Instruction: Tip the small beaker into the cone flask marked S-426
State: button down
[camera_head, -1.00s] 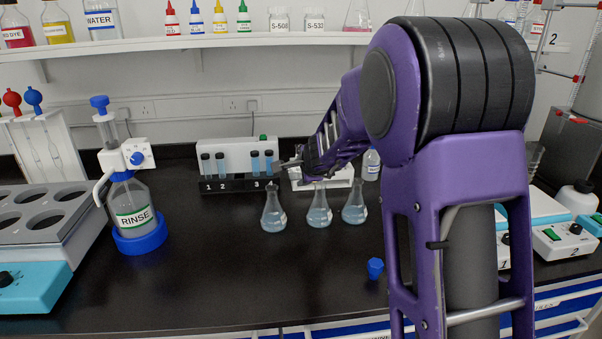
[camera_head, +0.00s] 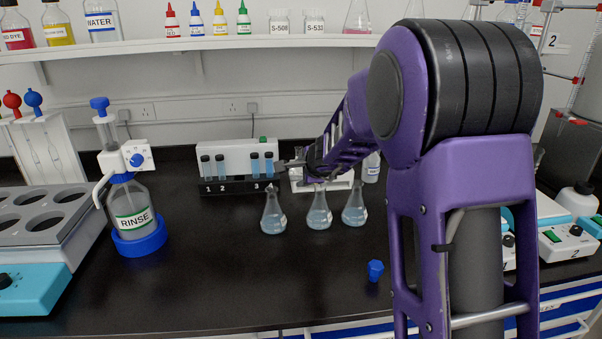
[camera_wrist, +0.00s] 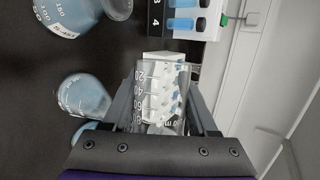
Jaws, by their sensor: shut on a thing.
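My gripper (camera_wrist: 163,84) is shut on the small beaker (camera_wrist: 160,100), a clear glass with white graduation marks. What it holds is hard to make out. In the head view my gripper (camera_head: 291,164) is small, above and behind the flasks, and the beaker is not clear there. Three cone flasks with pale blue liquid stand upright on the bench: left (camera_head: 273,215), middle (camera_head: 319,212) and right (camera_head: 354,207). The wrist view shows flasks at top left (camera_wrist: 75,12) and left (camera_wrist: 84,96), apart from the beaker. Their labels are too small or cut off to read as S-426.
White devices (camera_head: 565,240) stand at right.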

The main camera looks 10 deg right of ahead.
jog(key=shift+r+y, duration=0.2)
jog(key=shift+y, duration=0.1)
jog(key=shift+a+f+h+p, duration=0.1)
jog(key=shift+f+h+p, duration=0.1)
jog(key=shift+h+p, duration=0.25)
jog(key=shift+f, duration=0.15)
jog(key=shift+n+h+p, duration=0.5)
jog(key=shift+h+p, duration=0.05)
jog(key=shift+p, duration=0.1)
jog(key=shift+f+g, duration=0.3)
jog(key=shift+f, duration=0.05)
